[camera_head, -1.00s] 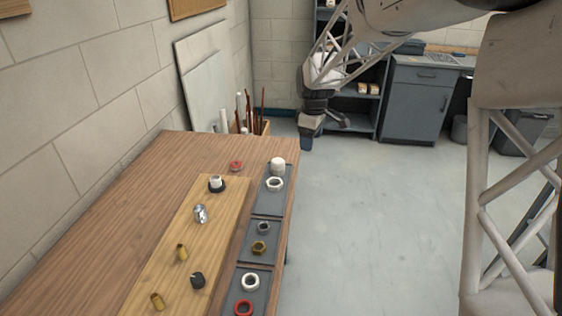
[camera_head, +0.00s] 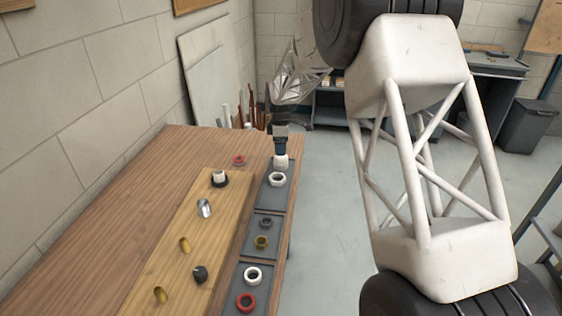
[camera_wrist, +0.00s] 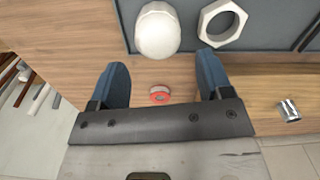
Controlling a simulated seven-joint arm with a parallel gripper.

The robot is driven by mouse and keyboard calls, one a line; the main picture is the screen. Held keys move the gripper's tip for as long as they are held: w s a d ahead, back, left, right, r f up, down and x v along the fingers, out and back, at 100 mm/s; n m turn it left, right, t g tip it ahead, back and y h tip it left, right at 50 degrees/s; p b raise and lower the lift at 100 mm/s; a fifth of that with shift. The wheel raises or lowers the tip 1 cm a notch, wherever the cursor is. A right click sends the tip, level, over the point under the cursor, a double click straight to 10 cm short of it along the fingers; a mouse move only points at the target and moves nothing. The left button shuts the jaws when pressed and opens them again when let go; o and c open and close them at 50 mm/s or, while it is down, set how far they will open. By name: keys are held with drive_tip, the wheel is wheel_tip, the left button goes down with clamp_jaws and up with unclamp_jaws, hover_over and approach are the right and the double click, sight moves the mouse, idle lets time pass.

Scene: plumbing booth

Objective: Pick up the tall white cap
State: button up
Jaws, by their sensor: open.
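The tall white cap (camera_head: 281,162) is a white domed piece standing at the far end of the grey tray along the table's right edge. In the wrist view the cap (camera_wrist: 157,30) is at top centre, beyond the fingertips. My gripper (camera_head: 281,150) is at the cap in the head view, appearing just above or behind it; the exact gap cannot be told there.
A white hex nut (camera_head: 277,180) lies close to the cap in the same tray (camera_head: 272,199). A red ring (camera_head: 239,160) lies on the table left of it. A white-and-black fitting (camera_head: 219,177) and a silver fitting (camera_head: 204,207) stand on the lighter board.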

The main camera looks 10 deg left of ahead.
sight(281, 160)
drive_tip(key=shift+f, duration=0.1)
drive_tip(key=shift+f, duration=1.2)
drive_tip(key=shift+f, duration=0.1)
drive_tip(key=shift+w+f, duration=0.15)
drive_tip(key=shift+f, duration=2.4)
drive_tip(key=c, duration=0.7)
drive_tip(key=shift+o, duration=0.2)
drive_tip(key=shift+r, duration=0.2)
